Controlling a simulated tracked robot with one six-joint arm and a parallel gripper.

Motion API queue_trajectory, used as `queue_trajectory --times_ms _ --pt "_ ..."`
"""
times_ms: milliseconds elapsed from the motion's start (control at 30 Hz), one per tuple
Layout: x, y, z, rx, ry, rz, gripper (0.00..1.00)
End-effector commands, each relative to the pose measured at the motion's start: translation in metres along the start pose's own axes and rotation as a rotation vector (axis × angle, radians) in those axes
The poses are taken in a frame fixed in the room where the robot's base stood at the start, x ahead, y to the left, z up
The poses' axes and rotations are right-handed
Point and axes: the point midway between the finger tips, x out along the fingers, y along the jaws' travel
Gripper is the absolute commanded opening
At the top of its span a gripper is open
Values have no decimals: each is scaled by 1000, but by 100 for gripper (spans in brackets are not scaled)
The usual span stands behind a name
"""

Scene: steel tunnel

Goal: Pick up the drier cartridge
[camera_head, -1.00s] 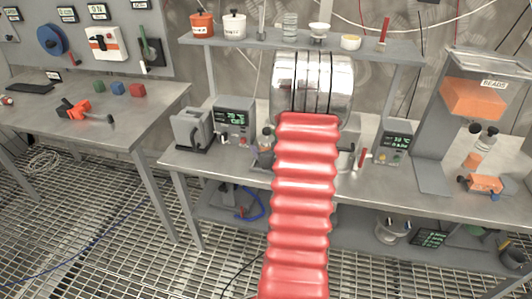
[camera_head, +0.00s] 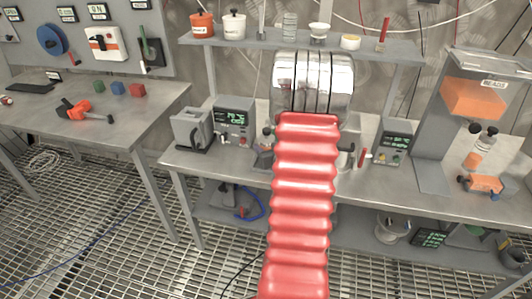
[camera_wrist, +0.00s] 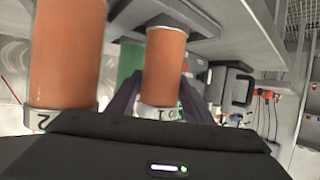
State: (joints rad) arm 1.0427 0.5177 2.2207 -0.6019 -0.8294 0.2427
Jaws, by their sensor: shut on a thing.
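In the wrist view, a drier cartridge (camera_wrist: 165,55), an orange-brown cylinder with a pale marked collar at its near end, stands between the dark fingers of my gripper (camera_wrist: 158,92). The gripper is shut on it. The near body of my gripper hides part of the collar. A second, similar orange-brown cylinder (camera_wrist: 67,55) with a "2" on its collar is to the left, outside the fingers. In the head view my red-sleeved arm reaches over the middle bench, and it hides the gripper and the held cartridge.
Behind the held cartridge is a green cylinder (camera_wrist: 130,62). The bench (camera_head: 395,188) carries a grey box (camera_head: 191,128), display units (camera_head: 234,118) and a bead dispenser (camera_head: 473,100). A shelf (camera_head: 265,42) with small vessels runs above. A side table (camera_head: 60,125) stands at left.

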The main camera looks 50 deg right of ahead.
Motion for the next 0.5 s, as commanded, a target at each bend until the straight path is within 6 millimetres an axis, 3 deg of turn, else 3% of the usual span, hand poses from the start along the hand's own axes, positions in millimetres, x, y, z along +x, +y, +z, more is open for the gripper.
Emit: queue_trajectory --times_ms 200,500 --pt "0 0 -1 0 2 0 13" --pt "-1 0 -3 0 3 0 13"
